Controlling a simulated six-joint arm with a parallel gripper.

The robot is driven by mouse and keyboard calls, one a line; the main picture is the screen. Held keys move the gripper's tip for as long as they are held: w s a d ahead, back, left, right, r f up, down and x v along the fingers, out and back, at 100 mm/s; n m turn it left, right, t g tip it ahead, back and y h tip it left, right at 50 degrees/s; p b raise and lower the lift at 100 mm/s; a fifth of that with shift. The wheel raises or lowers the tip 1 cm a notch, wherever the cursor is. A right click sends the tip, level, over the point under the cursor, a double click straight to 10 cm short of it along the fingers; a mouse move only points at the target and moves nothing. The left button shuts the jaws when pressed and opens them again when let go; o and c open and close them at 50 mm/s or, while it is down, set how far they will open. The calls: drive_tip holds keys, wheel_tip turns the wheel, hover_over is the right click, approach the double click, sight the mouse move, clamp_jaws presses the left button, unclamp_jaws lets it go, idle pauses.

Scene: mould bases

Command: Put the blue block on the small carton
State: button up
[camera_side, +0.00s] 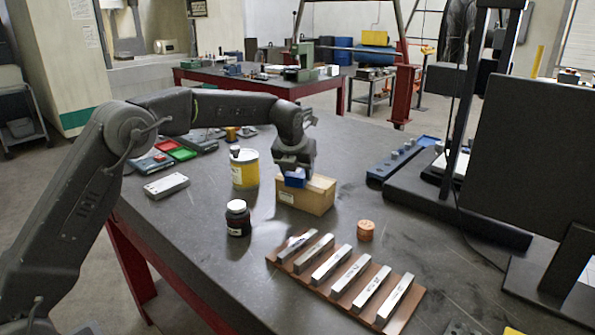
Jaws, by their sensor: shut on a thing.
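The blue block (295,179) is between the fingers of my gripper (297,174), which is shut on it. The small carton (306,196) is a tan cardboard box with a pale label on its front, standing on the dark table. The block shows at the carton's top left part, in front of or over its top face. I cannot tell whether the block touches the carton. My gripper points down and hides the upper part of the block.
A yellow tin (245,172) and a dark jar with a white lid (238,218) stand left of the carton. A brown board with several metal bars (345,283) and an orange round piece (365,231) lie in front. A black stand (455,200) is at right.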

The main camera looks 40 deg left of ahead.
drive_tip(key=shift+f, duration=0.15)
drive_tip(key=shift+f, duration=0.1)
drive_tip(key=o, duration=1.1)
drive_tip(key=shift+c, duration=0.2)
